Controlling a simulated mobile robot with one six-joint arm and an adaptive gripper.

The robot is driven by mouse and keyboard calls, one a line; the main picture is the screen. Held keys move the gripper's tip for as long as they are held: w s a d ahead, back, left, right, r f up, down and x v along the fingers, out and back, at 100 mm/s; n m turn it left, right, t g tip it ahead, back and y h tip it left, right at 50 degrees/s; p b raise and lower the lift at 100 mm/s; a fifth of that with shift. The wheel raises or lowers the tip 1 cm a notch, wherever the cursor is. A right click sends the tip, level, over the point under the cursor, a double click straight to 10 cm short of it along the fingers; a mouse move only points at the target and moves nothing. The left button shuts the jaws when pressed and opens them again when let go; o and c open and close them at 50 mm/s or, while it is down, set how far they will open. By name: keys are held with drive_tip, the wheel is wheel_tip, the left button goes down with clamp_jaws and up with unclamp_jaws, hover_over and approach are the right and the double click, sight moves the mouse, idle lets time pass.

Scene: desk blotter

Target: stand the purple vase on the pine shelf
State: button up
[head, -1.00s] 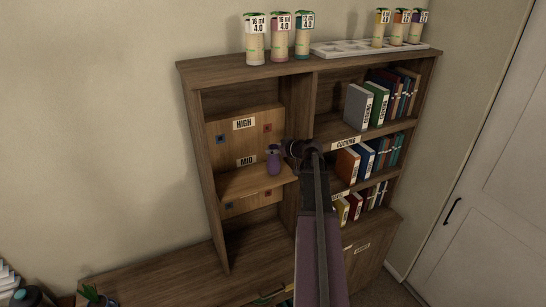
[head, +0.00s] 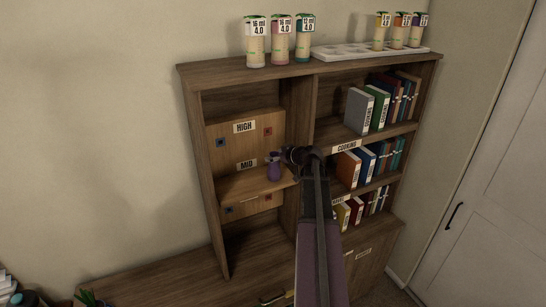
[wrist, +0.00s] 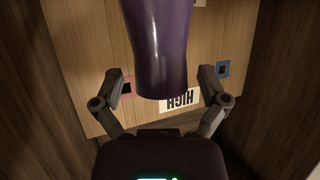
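The purple vase (head: 274,172) stands upright on the light wooden pine shelf (head: 238,187) below the MID label, near its right end. My gripper (head: 275,158) is at the vase's upper part, reaching in from the right. In the wrist view, the vase (wrist: 163,45) hangs into the picture from the top edge, its near end between the two fingers. The fingers (wrist: 168,78) are spread, with a visible gap on each side of the vase. The vase's base is outside the wrist view.
The HIGH label (head: 244,127) is on the back panel above. A dark upright divider (head: 299,105) stands close to the right, with books (head: 359,110) beyond it. Several labelled jars (head: 281,40) and a white tray (head: 345,51) are on top. The shelf's left part is clear.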

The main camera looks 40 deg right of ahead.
drive_tip(key=shift+r, duration=0.2)
drive_tip(key=p+v, duration=0.5)
drive_tip(key=v, duration=0.7)
drive_tip(key=shift+a, duration=0.1)
idle(0.8)
drive_tip(key=w+a+f+g+y, duration=0.1)
drive_tip(key=w+a+f+g, duration=0.2)
drive_tip(key=a, duration=0.9)
drive_tip(key=w+a+f+g+y, duration=0.15)
drive_tip(key=a+f+g, duration=0.25)
drive_tip(key=a, duration=0.8)
drive_tip(key=s+a+f+g+h, duration=0.1)
drive_tip(key=s+a+g, duration=0.1)
drive_tip(key=a, duration=0.5)
drive_tip(key=s+a+f+m+g+h, duration=0.1)
drive_tip(key=s+a+f+g+h, duration=0.1)
drive_tip(key=s+a, duration=0.2)
drive_tip(key=s+a+f+g+h, duration=0.1)
drive_tip(key=s+a, duration=0.3)
drive_tip(key=a, duration=0.6)
drive_tip(key=shift+a+f+m+g+h, duration=0.15)
drive_tip(key=shift+f+m+g+h, duration=0.2)
drive_tip(key=shift+g, duration=0.35)
